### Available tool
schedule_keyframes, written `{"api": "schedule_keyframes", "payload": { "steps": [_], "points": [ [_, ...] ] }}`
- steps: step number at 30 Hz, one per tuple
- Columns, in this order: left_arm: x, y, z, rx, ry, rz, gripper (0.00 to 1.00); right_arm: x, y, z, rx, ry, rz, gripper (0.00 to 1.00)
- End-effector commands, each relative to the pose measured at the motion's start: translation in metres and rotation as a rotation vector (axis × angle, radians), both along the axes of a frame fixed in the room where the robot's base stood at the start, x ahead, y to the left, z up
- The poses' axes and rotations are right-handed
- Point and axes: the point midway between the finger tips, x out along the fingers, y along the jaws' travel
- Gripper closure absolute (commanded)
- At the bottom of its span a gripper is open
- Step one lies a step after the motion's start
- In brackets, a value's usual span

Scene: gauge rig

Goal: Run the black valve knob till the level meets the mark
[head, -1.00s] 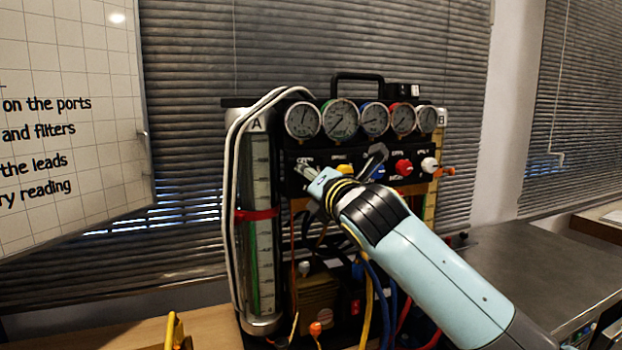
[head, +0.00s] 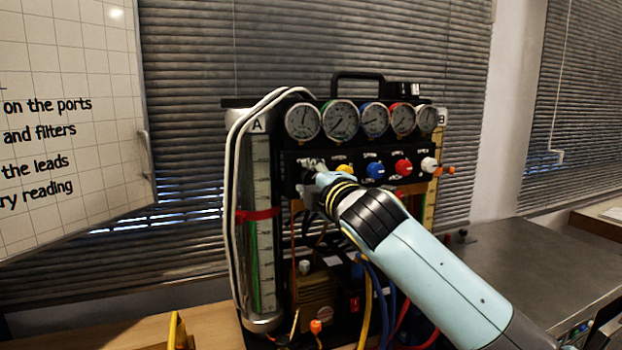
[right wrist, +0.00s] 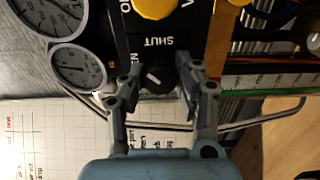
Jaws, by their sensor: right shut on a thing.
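The black valve knob (right wrist: 155,79) sits on the dark panel by the word SHUT in the right wrist view; a pale line crosses its face. My right gripper (right wrist: 160,75) is shut on it, one finger on each side. In the head view, my right gripper (head: 310,180) is at the panel's left end and hides the knob. The sight tube marked A (head: 263,180) stands upright at the rig's left, with a green column inside. A red band (head: 258,215) rings the tube; the green top appears close below it, but the exact gap is unclear. My left gripper is not in view.
Round gauges (head: 340,121) line the rig's top. Yellow, blue (head: 375,170), red (head: 403,167) and white (head: 429,164) knobs sit to the right of my gripper. White hoses (head: 231,200) loop beside tube A. Coloured leads hang below. A metal counter (head: 540,262) is at right.

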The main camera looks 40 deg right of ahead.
Motion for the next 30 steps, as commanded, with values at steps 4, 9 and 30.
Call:
{"api": "schedule_keyframes", "payload": {
  "steps": [4, 9, 30],
  "points": [
    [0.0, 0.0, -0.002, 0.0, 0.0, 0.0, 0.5, 0.0, 0.0, -0.002, 0.134, -0.028, -0.001, 1.0],
    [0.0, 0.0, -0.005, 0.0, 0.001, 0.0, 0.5, 0.0, 0.0, -0.003, 0.291, -0.066, -0.002, 1.0],
    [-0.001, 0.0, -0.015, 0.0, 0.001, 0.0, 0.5, 0.0, 0.0, -0.003, 0.734, -0.171, -0.003, 1.0]
  ]
}}
